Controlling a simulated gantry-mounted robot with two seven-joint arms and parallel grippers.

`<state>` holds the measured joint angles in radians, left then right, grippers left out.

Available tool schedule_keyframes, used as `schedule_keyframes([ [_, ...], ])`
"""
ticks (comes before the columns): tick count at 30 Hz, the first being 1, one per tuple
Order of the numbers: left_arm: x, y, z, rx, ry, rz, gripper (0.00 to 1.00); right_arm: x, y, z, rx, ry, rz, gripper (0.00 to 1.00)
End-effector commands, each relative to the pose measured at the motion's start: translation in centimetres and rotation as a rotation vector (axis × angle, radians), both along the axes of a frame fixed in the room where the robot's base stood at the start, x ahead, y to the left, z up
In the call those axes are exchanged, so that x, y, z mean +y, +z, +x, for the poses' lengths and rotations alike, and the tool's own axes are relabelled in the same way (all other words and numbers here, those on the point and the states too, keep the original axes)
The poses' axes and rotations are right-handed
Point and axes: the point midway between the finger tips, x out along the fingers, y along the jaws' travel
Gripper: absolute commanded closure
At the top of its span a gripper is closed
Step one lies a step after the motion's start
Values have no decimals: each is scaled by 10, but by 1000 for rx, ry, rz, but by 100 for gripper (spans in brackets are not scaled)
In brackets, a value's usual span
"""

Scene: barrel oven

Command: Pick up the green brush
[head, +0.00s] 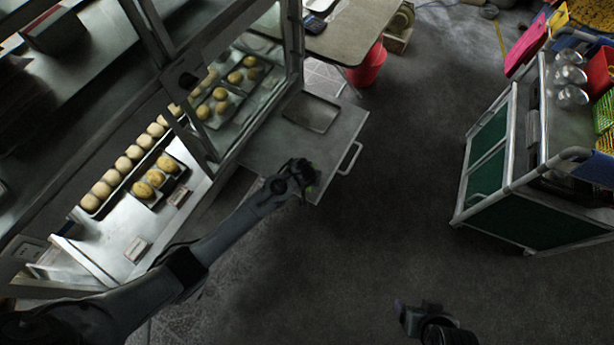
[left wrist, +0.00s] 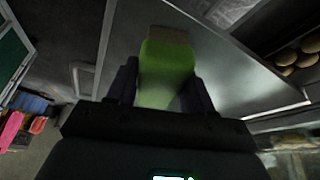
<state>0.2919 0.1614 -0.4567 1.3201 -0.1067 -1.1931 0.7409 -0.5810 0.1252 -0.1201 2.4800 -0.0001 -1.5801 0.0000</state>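The green brush (left wrist: 166,72) has a broad green body with a tan end at the top of the left wrist view. It lies between the two fingers of my left gripper (left wrist: 160,88), which meet its sides with no clear gap. In the head view a small bit of green brush (head: 314,187) shows at the tip of my left gripper (head: 305,176), over the front corner of the pulled-out metal shelf (head: 270,140). The arm hides the rest. My right gripper (head: 412,318) is low in the head view, over the floor; its fingers are unclear.
A dark tray (head: 311,112) lies on the shelf, which has a handle (head: 351,158). Left is a glass cabinet with buns (head: 124,164). A red bucket (head: 369,65) stands under a table (head: 350,30). A green-sided cart (head: 530,215) stands right. The middle floor is clear.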

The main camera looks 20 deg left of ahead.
Motion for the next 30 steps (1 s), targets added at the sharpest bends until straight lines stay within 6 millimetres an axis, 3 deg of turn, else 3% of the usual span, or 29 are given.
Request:
schedule_keyframes([
  [1,0,0,0,0,0,0,60,0,0,0,0,1,-1,23],
  [5,0,0,0,1,0,0,80,0,0,0,0,1,-1,23],
  [17,0,6,0,0,1,0,81,1,3,0,0,-2,4,23],
  [26,-1,45,0,-1,0,-2,81,2,21,0,-1,-6,10,23],
  [30,-29,60,2,-1,-4,-1,81,2,24,0,-2,-6,10,23],
])
